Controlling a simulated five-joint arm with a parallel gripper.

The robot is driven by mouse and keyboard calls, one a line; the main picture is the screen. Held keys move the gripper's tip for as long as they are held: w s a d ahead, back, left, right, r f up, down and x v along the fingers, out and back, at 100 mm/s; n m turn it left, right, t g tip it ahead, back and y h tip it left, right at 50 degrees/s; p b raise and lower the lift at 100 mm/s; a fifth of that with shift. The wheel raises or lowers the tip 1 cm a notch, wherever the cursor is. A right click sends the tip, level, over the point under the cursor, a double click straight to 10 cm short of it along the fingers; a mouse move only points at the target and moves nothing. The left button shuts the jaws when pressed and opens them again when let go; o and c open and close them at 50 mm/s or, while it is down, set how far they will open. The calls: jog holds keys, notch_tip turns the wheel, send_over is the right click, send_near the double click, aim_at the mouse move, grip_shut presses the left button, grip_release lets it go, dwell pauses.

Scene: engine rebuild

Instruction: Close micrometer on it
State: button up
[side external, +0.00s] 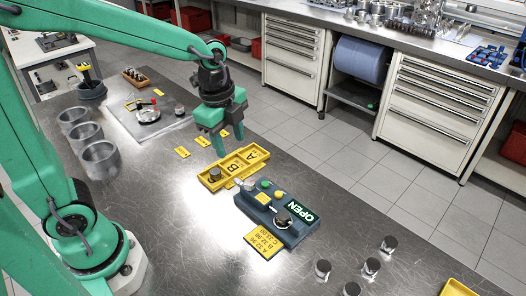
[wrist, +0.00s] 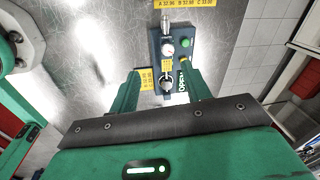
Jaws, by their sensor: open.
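The micrometer (side external: 270,222) is a dark blue-grey block on the steel bench, with a green panel reading OPEN, a green button and a round dark-and-silver knob (side external: 283,217). In the wrist view the micrometer (wrist: 157,62) shows a white dial and the knob (wrist: 167,84), which appears between my fingers. My gripper (side external: 229,147) is open and empty in the side view, its fingers pointing down above and behind the yellow tray, apart from the micrometer. It also shows in the wrist view (wrist: 167,78). I cannot tell whether a part sits in the micrometer's jaws.
The yellow tray (side external: 258,153) marked A and B holds a metal cylinder (side external: 215,174) in its B end. A yellow label (side external: 266,245) lies in front of the micrometer. Several metal cylinders (side external: 370,267) stand at the front right. Metal rings (side external: 100,157) stand at the left.

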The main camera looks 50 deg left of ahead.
aim_at(250, 181)
jog(key=w+f+m, duration=0.1)
jog(key=m, duration=0.1)
jog(key=w+d+f+m+g, duration=0.1)
jog(key=f+m, duration=0.1)
jog(key=w+d+f+m, duration=0.1)
jog(key=f+m, duration=0.1)
jog(key=shift+w+f+g, duration=0.15)
jog(key=shift+w+g, duration=0.15)
jog(key=shift+w, duration=0.05)
jog(key=shift+f, duration=0.2)
jog(key=shift+f, duration=3.7)
jog(key=c, duration=1)
